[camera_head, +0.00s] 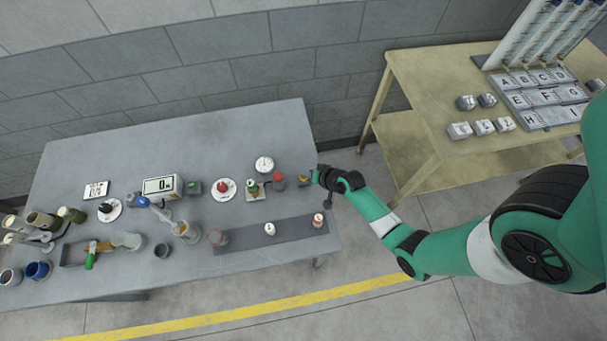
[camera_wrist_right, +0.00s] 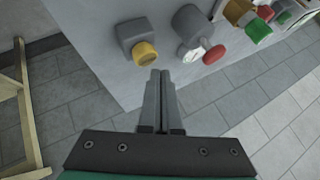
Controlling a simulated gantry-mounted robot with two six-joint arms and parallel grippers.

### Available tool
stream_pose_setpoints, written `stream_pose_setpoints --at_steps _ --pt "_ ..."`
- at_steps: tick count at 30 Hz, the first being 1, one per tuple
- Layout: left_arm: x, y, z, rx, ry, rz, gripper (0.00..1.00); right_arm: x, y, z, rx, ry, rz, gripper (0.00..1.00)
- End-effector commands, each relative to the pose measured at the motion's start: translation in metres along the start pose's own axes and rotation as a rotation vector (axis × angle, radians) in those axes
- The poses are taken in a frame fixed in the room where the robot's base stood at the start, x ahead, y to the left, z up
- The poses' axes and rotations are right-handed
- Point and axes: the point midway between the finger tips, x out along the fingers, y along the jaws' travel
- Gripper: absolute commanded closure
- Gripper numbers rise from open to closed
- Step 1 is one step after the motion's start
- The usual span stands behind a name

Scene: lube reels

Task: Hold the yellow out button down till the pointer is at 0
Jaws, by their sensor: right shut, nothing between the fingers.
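The yellow out button (camera_wrist_right: 146,53) sits on a small grey box (camera_wrist_right: 132,34) near the table's right end. In the head view the button (camera_head: 304,178) is small, just left of my right gripper (camera_head: 316,175). My right gripper (camera_wrist_right: 162,73) is shut and empty, its fingertips close beside the button's lower right side in the wrist view. I cannot tell whether they touch it. A round white dial (camera_head: 264,164) stands at the back of the table; its pointer is too small to read. My left gripper is not in view.
A red knob (camera_head: 279,177) on a grey body is left of the button. A digital display (camera_head: 161,186), a red button on a white disc (camera_head: 223,189) and several bottles and cups stand further left. A dark strip (camera_head: 250,238) lies in front. A second table (camera_head: 420,100) is at right.

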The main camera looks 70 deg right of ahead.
Motion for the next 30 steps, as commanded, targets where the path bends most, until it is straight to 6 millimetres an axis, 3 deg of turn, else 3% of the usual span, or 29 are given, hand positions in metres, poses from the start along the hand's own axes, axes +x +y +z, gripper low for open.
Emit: stream_pose_setpoints --at_steps 30 --pt "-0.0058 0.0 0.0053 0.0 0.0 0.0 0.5 0.0073 0.0053 0.0053 0.0 0.0 0.0 1.0"
